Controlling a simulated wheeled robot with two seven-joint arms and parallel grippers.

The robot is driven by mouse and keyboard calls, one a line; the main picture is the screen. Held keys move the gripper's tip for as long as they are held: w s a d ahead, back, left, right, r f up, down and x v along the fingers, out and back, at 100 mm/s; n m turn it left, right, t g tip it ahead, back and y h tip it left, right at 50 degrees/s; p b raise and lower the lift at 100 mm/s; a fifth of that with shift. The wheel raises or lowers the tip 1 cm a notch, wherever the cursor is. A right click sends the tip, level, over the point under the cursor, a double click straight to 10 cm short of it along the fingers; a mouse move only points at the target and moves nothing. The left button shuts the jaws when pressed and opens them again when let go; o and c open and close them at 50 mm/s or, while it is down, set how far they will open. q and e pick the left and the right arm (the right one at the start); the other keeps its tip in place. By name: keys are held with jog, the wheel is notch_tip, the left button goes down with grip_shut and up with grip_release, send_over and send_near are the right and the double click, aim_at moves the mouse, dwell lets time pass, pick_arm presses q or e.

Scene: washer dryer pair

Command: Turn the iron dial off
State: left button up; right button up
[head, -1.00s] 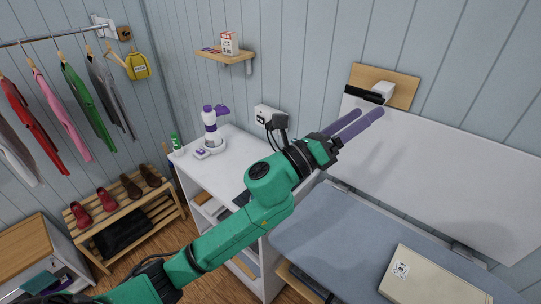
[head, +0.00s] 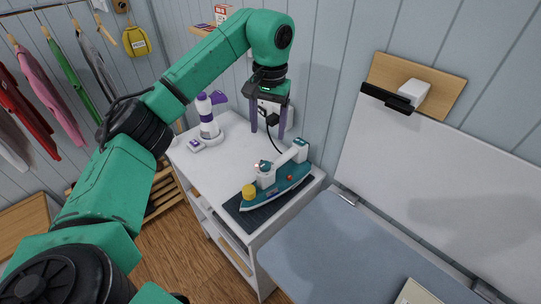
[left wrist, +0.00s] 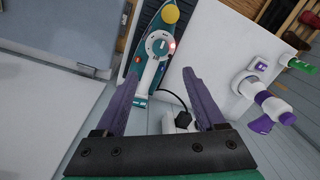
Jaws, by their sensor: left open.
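The iron (head: 285,187) is teal and white and lies on a dark mat (head: 262,211) on the white cabinet top. A small red light glows on the iron. My right gripper is not visible.
A white and purple appliance (head: 209,122) stands at the cabinet's back left. A black cord runs from the wall outlet to the iron. A grey-blue ironing board (head: 350,250) is at the right, below a white panel (head: 430,170). The cabinet's middle is clear.

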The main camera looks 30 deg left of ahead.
aim_at(265, 164)
pick_arm(q)
jog(key=s+f, duration=0.1)
jog(key=f, duration=0.1)
jog(key=s+f, duration=0.1)
jog(key=f, duration=0.1)
jog(key=shift+s+a+p, duration=0.15)
jog(key=shift+a+p, duration=0.05)
jog(key=shift+p, duration=0.2)
jog(key=f, duration=0.2)
jog(key=w+f+p, duration=0.1)
jog(key=f, duration=0.1)
jog(key=shift+w+a+f, duration=0.2)
jog(key=shift+f, duration=0.2)
jog(key=shift+w+f+p, duration=0.15)
jog(key=shift+w+f, duration=0.05)
jog(key=shift+f, duration=0.4)
jog(key=shift+w+f+p, duration=0.15)
jog(key=shift+f, duration=0.45)
jog(key=shift+s+f, duration=0.1)
jog(key=shift+s, duration=0.05)
jog(key=shift+s+d, duration=0.1)
jog(key=shift+s, duration=0.05)
jog(key=c, duration=0.9)
grip_shut()
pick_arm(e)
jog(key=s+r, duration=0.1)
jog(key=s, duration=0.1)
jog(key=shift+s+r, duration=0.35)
